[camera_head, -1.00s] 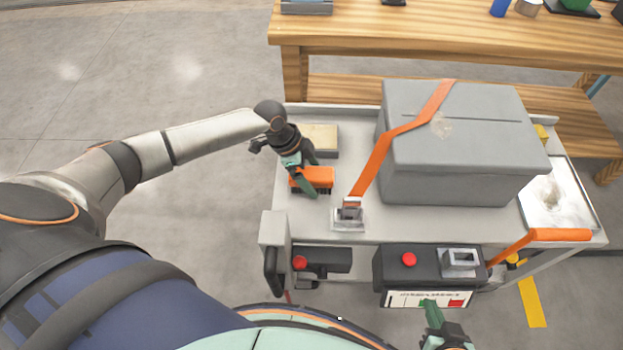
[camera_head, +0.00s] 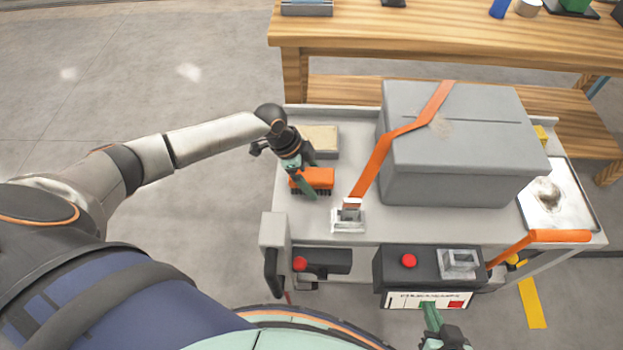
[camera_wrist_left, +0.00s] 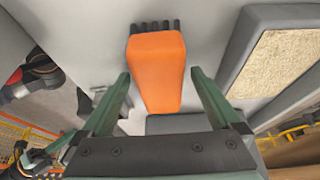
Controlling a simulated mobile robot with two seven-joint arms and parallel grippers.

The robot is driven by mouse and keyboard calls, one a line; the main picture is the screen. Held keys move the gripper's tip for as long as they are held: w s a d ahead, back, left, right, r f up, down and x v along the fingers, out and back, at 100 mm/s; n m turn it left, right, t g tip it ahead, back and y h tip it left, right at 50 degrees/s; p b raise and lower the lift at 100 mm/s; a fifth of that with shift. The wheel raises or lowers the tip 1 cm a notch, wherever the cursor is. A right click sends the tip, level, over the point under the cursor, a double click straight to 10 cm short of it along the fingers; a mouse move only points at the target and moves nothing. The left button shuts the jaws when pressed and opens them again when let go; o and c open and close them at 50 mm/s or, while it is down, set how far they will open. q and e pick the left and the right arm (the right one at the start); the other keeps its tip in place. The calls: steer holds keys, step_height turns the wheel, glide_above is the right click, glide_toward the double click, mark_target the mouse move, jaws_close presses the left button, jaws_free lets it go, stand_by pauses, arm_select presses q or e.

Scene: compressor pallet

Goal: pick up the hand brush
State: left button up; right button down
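The hand brush (camera_head: 318,178) has an orange body and dark bristles and lies on the grey cart top, left of the big grey box. In the left wrist view the brush (camera_wrist_left: 158,72) sits between my two green fingers. My left gripper (camera_head: 304,186) is at the brush, seen from above; in the wrist view the gripper (camera_wrist_left: 158,85) is open, with gaps between the fingers and the orange body. My right gripper (camera_head: 430,312) shows only in part at the bottom of the head view, in front of the cart's label; its opening is not clear.
A strapped grey box (camera_head: 455,165) fills the cart's middle. A tan-topped block (camera_head: 320,138) lies behind the brush, and a metal buckle (camera_head: 348,218) sits to its right. Red-button control boxes (camera_head: 410,261) line the front. A wooden bench (camera_head: 430,45) stands behind.

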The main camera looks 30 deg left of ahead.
mark_target(312, 174)
arm_select(q)
steer(key=c, duration=1.4)
step_height(312, 174, up, 11)
steer(key=shift+f+p, duration=0.2)
steer(key=shift+p, duration=0.7)
steer(key=shift+c, duration=0.2)
